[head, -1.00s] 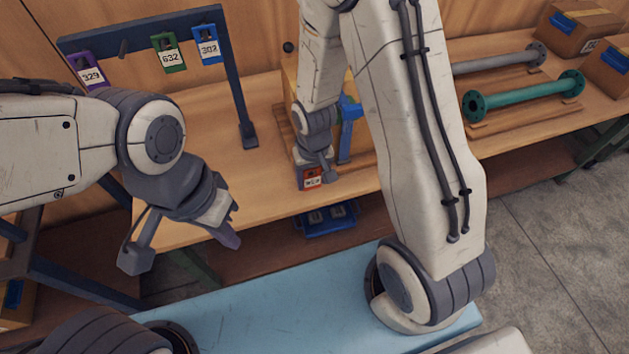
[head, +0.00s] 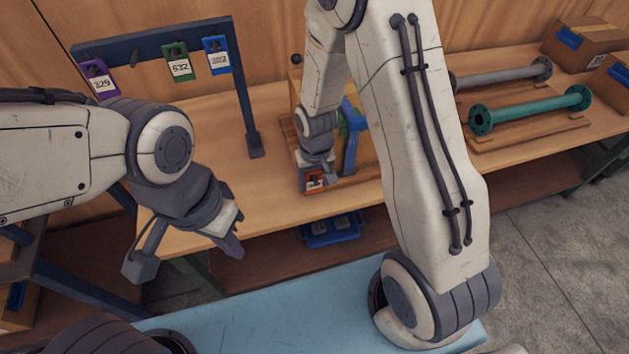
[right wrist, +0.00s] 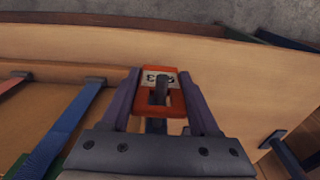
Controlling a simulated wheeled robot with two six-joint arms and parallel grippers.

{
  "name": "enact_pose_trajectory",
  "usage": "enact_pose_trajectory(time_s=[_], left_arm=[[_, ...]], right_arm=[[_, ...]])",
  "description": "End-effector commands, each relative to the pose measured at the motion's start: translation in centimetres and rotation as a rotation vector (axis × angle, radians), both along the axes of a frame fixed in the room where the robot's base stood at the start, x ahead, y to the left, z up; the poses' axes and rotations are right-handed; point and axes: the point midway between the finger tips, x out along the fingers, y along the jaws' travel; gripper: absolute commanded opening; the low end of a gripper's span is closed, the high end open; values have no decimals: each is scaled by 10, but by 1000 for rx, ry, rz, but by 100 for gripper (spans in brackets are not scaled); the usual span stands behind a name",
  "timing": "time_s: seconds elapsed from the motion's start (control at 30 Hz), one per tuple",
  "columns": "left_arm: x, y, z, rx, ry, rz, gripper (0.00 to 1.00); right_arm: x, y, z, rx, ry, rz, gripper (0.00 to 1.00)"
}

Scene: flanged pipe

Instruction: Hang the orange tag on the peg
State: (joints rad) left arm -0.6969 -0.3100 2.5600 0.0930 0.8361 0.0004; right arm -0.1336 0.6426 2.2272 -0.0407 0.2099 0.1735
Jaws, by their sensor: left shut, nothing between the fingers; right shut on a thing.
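The orange tag (head: 315,181), with a white label, is at the front part of the bench under my right gripper (head: 316,165). In the right wrist view the tag (right wrist: 171,77) sits between the purple fingers of my right gripper (right wrist: 160,92), which is shut on it. A dark bar overlaps the tag's middle there; I cannot tell if it passes through. The rack (head: 160,37) at the back left carries purple (head: 98,78), green (head: 179,62) and blue (head: 216,57) tags. A bare peg (head: 133,58) shows between purple and green. My left gripper (head: 232,240) is shut and empty, before the bench edge.
A green flanged pipe (head: 530,108) and a grey pipe (head: 500,75) lie at right. Cardboard boxes (head: 585,40) stand at the far right. A blue bin (head: 330,229) is below the bench top.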

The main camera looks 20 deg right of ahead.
Motion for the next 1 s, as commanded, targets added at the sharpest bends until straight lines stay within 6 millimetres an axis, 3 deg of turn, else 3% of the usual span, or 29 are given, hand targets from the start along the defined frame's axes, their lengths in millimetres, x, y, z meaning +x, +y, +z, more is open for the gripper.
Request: enact_pose_trajectory(time_s=[0.3, 0.33, 0.4, 0.43, 1.0], left_arm=[[0, 0, 0, 0, 0, 0, 0], [0, 0, 0, 0, 0, 0, 0], [0, 0, 0, 0, 0, 0, 0], [0, 0, 0, 0, 0, 0, 0], [0, 0, 0, 0, 0, 0, 0]], right_arm=[[0, 0, 0, 0, 1, 0, 9], [0, 0, 0, 0, 1, 0, 66], [0, 0, 0, 0, 1, 0, 93], [0, 0, 0, 0, 1, 0, 97], [0, 0, 0, 0, 1, 0, 97]])
